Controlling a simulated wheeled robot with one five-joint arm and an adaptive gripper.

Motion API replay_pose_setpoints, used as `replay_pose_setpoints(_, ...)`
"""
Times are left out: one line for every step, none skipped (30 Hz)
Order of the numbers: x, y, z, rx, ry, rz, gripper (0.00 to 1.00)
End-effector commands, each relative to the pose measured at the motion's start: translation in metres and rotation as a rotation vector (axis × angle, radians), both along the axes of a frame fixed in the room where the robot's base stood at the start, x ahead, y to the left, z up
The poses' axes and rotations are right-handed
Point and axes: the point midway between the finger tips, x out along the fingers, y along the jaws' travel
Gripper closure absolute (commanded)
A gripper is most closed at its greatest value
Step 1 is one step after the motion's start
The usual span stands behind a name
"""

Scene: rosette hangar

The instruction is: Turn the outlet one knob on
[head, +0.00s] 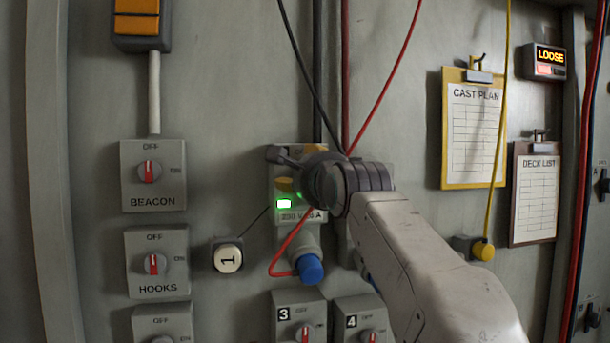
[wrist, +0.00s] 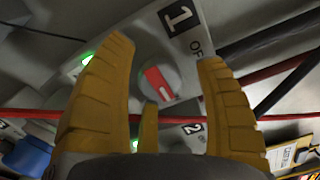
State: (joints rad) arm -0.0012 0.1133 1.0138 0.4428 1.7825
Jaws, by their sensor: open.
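The outlet one knob (wrist: 158,82) is a round grey dial with a red and white pointer, in the wrist view. It sits on a grey panel under a black label (wrist: 180,17) reading 1, near the word OFF. I cannot tell for sure which mark the pointer faces. My gripper's yellow fingers (wrist: 168,85) are open, one on either side of the knob. Whether they touch it is unclear. In the head view my gripper (head: 297,166) covers the knob and most of its panel. A green light (head: 284,203) shows below the gripper.
A blue plug (head: 309,268) with a red cable hangs below the outlet. Outlet panels 3 (head: 284,318) and 4 (head: 352,320) are below. BEACON (head: 151,203) and HOOKS (head: 158,289) switches are further left. Cables run above.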

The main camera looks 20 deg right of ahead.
Motion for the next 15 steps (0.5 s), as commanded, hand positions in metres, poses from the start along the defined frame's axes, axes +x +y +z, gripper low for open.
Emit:
replay_pose_setpoints(0.0,0.0,0.0,0.0,0.001,0.0,0.35)
replay_pose_setpoints(-0.001,0.0,0.0,0.0,0.0,0.0,0.35)
replay_pose_setpoints(-0.002,0.0,0.0,0.0,0.0,0.0,0.35)
replay_pose_setpoints(-0.003,0.0,0.0,0.0,0.0,0.0,0.35)
replay_pose_setpoints(-0.005,0.0,0.0,0.0,0.0,0.0,0.35)
replay_pose_setpoints(-0.008,0.0,0.0,0.0,0.0,0.0,0.35)
replay_pose_setpoints(-0.01,0.0,0.001,0.0,-0.001,0.0,0.35)
replay_pose_setpoints(-0.014,0.0,0.001,0.0,-0.001,0.0,0.35)
replay_pose_setpoints(-0.018,0.0,0.001,0.0,-0.001,0.0,0.35)
replay_pose_setpoints(-0.022,0.0,0.001,0.0,0.0,0.0,0.35)
replay_pose_setpoints(-0.026,0.0,0.001,0.0,-0.001,0.0,0.35)
replay_pose_setpoints(-0.032,0.0,0.001,0.0,-0.001,0.0,0.35)
replay_pose_setpoints(-0.037,0.0,0.001,0.0,-0.001,0.0,0.35)
replay_pose_setpoints(-0.042,0.0,0.001,0.0,-0.001,0.0,0.35)
replay_pose_setpoints(-0.048,0.0,0.001,0.0,-0.001,0.0,0.35)
